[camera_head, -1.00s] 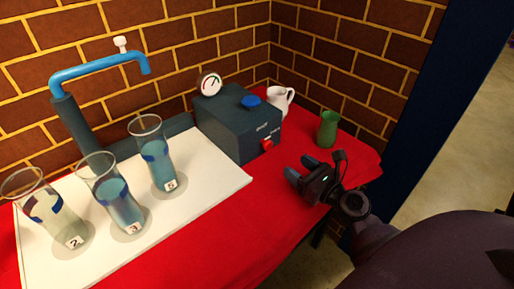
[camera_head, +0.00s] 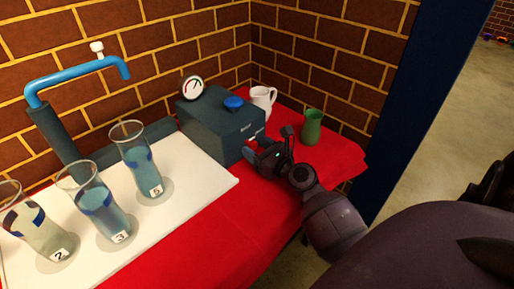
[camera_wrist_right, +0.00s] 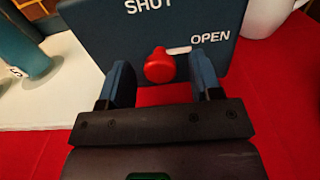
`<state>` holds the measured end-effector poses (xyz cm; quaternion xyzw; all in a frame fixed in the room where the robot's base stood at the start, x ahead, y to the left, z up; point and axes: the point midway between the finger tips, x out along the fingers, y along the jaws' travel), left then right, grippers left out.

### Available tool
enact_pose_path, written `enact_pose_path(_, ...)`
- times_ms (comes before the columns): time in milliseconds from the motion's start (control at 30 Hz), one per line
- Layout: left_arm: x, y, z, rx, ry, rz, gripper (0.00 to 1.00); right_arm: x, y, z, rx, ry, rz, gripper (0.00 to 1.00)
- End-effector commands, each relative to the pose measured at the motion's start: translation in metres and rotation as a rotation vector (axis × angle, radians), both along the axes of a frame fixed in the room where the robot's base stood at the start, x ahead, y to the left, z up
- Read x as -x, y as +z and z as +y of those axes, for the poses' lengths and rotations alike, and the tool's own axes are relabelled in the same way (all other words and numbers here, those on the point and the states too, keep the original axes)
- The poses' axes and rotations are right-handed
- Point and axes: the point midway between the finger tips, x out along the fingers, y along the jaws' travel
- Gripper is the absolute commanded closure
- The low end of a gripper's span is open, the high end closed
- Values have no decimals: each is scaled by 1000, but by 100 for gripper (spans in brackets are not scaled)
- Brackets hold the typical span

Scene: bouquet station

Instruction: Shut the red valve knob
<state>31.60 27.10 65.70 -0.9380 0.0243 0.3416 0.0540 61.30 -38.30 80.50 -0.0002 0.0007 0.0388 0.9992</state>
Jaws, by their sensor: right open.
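The red valve knob (camera_wrist_right: 159,66) sits on the front face of the dark blue-grey box (camera_head: 212,130). In the right wrist view, a white mark runs from the knob toward the word OPEN, and SHUT is printed above to the left. My left gripper is not in view.
A gauge (camera_head: 193,87) and a blue cap (camera_head: 233,103) are on the box. A white jug (camera_head: 264,99) and a green vase (camera_head: 312,127) stand to the right. Several glass beakers (camera_head: 139,165) stand on a white board (camera_head: 172,208) under a blue pipe (camera_head: 78,72).

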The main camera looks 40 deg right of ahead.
Motion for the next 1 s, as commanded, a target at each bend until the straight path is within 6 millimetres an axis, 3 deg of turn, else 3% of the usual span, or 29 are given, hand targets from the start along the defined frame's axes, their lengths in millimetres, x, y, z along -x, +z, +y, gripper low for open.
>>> enact_pose_path(167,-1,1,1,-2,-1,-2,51,0,0,0,0,0,0,43)
enact_pose_path(467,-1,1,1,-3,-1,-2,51,0,0,0,0,0,0,89)
enact_pose_path(767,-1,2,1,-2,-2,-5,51,0,1,0,35,0,-4,90)
enact_pose_path(1000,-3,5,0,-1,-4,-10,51,0,1,1,168,1,-15,90)
